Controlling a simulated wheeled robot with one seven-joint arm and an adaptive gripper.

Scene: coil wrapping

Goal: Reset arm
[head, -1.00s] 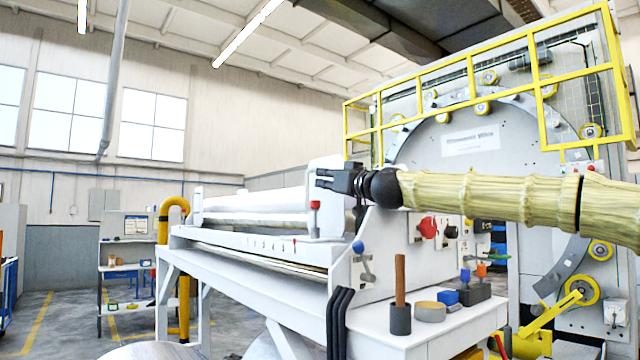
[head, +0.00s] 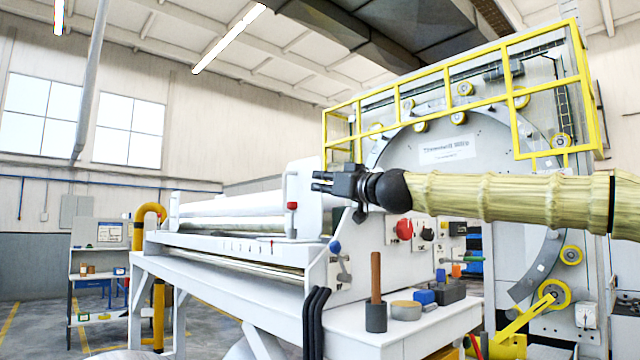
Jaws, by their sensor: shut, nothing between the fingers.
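My gripper (head: 322,182) is black and sits at the end of my yellowish, ribbed-cover arm, which reaches in from the right edge. It points left, with its fingers close together and nothing held. In the picture it overlaps the white end plate of the long roller machine (head: 215,240). I cannot tell how near it is to that plate in depth.
A white side shelf (head: 440,322) carries a wooden-handled tool (head: 376,290), a tan round tin (head: 406,310) and blue and dark blocks. A large ring wrapping machine (head: 450,150) with yellow railing (head: 455,75) stands behind. A yellow pipe (head: 158,300) rises at left.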

